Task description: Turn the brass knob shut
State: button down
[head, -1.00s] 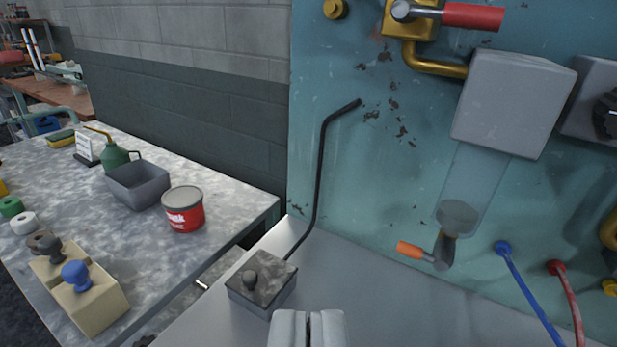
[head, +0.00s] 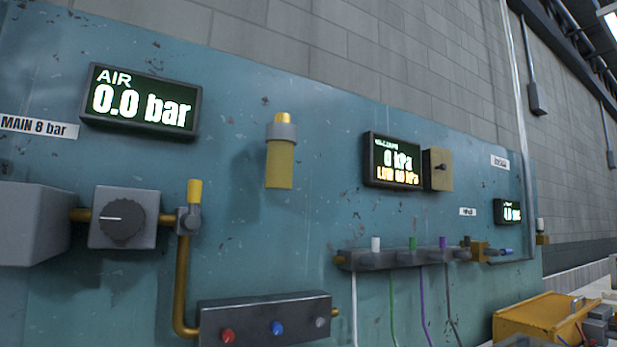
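No part is clearly marked as the brass knob. A brass-yellow upright handle (head: 194,192) sits on a small grey valve where a brass pipe (head: 183,280) turns down. A brass-coloured cap (head: 282,118) tops a grey collar over a yellow cylinder (head: 279,166) higher on the teal panel. A small brass block (head: 480,250) sits at the right end of a grey manifold (head: 400,258). A grey box (head: 123,217) left of the valve carries a dark round knob (head: 122,223). My gripper is out of view.
The teal panel (head: 330,210) fills most of the view. An AIR display (head: 140,101) reads 0.0 bar; another display (head: 393,160) reads 0 kPa. A dark box (head: 262,319) with coloured ports juts out at bottom. A yellow bin (head: 540,318) stands at lower right.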

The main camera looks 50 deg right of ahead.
aim_at(280, 118)
jog(key=z, duration=1.1)
